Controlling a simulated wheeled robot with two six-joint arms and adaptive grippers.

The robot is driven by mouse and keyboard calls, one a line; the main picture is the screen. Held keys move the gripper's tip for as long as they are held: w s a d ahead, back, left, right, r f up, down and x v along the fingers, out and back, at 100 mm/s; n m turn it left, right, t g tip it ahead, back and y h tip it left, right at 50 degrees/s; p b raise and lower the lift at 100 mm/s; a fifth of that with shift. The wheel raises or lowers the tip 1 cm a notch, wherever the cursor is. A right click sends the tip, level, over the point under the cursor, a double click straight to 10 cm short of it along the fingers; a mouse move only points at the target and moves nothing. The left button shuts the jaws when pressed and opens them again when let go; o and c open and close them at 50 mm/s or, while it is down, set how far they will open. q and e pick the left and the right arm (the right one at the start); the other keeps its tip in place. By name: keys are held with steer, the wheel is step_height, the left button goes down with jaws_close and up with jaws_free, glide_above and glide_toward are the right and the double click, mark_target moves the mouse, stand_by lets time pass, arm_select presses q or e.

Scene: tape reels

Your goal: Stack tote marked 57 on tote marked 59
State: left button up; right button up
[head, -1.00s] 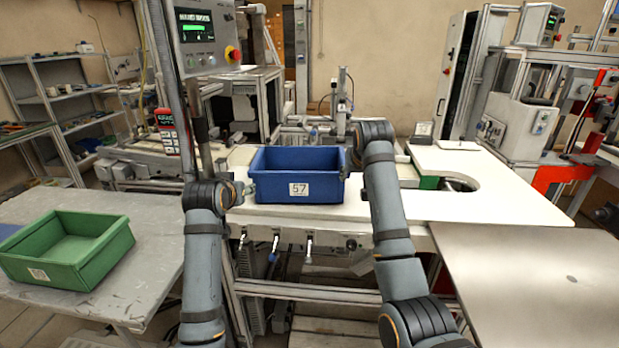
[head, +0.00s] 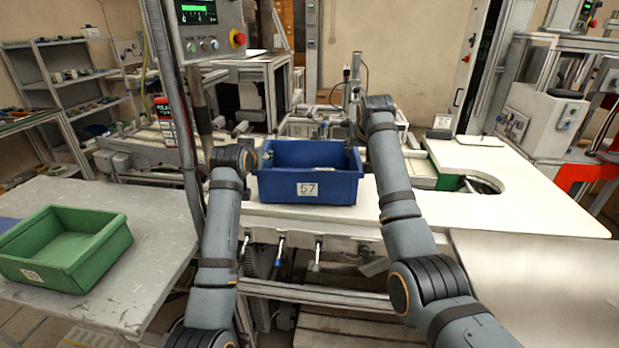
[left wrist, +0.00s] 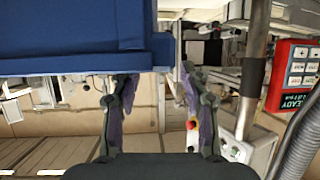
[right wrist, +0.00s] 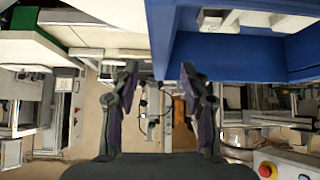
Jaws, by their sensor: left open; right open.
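The blue tote marked 57 (head: 335,190) sits upright on the white bench, its label facing me. My left gripper (head: 264,160) is open at the blue tote's left end. My right gripper (head: 351,148) is open at the right end. In the right wrist view, the blue wall (right wrist: 230,58) is between or just beyond the fingertips (right wrist: 160,72).
The white bench (head: 500,212) has free room to the right of the blue tote. A steel plate (head: 540,275) lies at the right front. The grey table (head: 150,230) is clear beside the green tote. A post (head: 178,120) with a control panel (head: 205,28) stands behind my left arm.

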mark_target(357, 154)
arm_select(q)
steer(key=x, duration=0.5)
steer(key=shift+w+f, duration=0.15)
steer(key=shift+w, duration=0.2)
arm_select(e)
steer(key=x, duration=0.5)
steer(key=shift+w+f, duration=0.25)
arm_select(q)
jaws_close()
arm_select(e)
jaws_close()
